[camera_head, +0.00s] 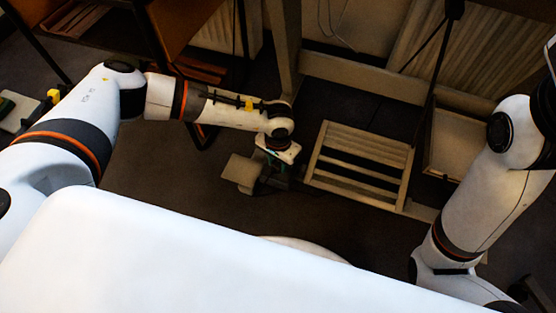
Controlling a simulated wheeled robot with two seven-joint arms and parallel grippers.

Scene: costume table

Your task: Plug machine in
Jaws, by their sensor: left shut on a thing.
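My left gripper (274,180) points down near the middle of the view, at the end of the left arm. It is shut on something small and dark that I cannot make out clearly. A pale, box-like block (241,172) shows just left of the gripper; I cannot tell whether they touch. No plug, socket or machine can be told for sure. A thin pale cord (331,22) hangs against the wall at the top. My right arm is at the right edge, and its gripper is not in view.
A slatted wooden rack (361,161) stands right of the left gripper. A pale framed tray (447,142) is beyond it, near my right arm. A wooden post (284,50) rises behind the gripper. Brown furniture (185,28) is at upper left. Dark floor (170,185) is clear left of the block.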

